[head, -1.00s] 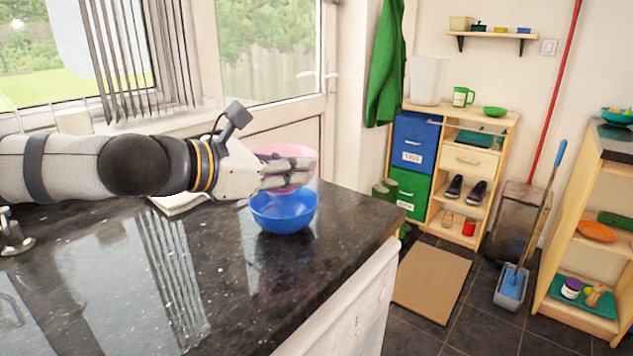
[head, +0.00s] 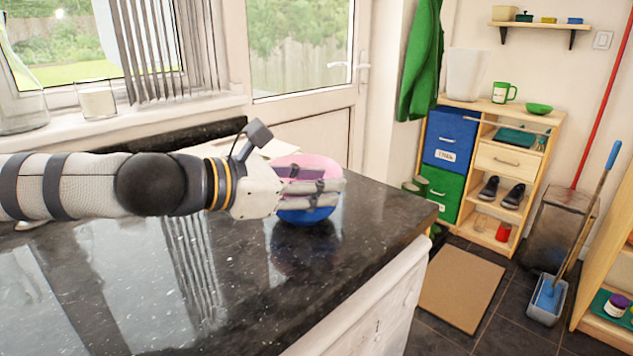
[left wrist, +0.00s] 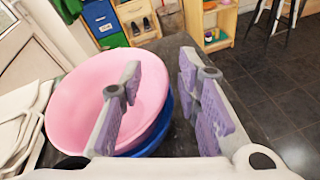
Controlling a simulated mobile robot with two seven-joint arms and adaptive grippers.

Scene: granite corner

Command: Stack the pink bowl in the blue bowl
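The pink bowl (head: 300,160) sits inside the blue bowl (head: 308,215) on the dark counter, partly hidden behind my left gripper (head: 338,186). In the left wrist view the pink bowl (left wrist: 85,110) looks nested, with a strip of the blue bowl (left wrist: 158,130) showing below its rim. My left gripper (left wrist: 160,63) is open there. One finger is over the inside of the pink bowl and the other is outside its rim, with a clear gap between the outer finger and the bowls. My right gripper is not in view.
The glossy black counter (head: 130,280) is clear in front of the bowls, and its right edge is close by.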

